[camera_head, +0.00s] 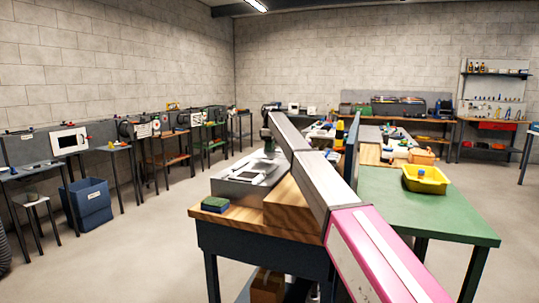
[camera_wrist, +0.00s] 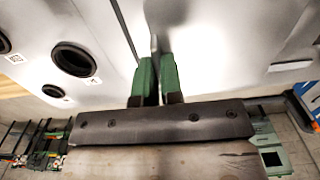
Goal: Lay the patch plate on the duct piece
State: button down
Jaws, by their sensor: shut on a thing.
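The duct piece (camera_head: 232,187) is a grey metal box on the wooden-topped bench, left of my arm in the head view. Its bare metal fills much of the wrist view, with round dark ports (camera_wrist: 75,58) at the left. A pale, flat piece that looks like the patch plate (camera_head: 262,170) shows over its top, under my gripper (camera_head: 270,150). In the wrist view the green fingers of my gripper (camera_wrist: 158,80) are closed on a thin grey upright part (camera_wrist: 155,45), seemingly of the plate. The plate's outline blends with the metal; I cannot tell whether it touches the duct.
A green and blue sponge-like block (camera_head: 215,204) lies at the bench's front left corner. A wooden block (camera_head: 290,205) stands beside the duct piece, partly behind my arm. A green table (camera_head: 430,205) with a yellow bin (camera_head: 425,180) is at the right. Open floor lies left.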

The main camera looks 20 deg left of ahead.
aim_at(269, 153)
jog(key=shift+f, duration=1.55)
jog(key=shift+f, duration=0.1)
jog(key=c, duration=1.3)
grip_release()
notch_tip(269, 153, up, 12)
jog(key=shift+w+r, duration=0.1)
jog(key=shift+r, duration=0.05)
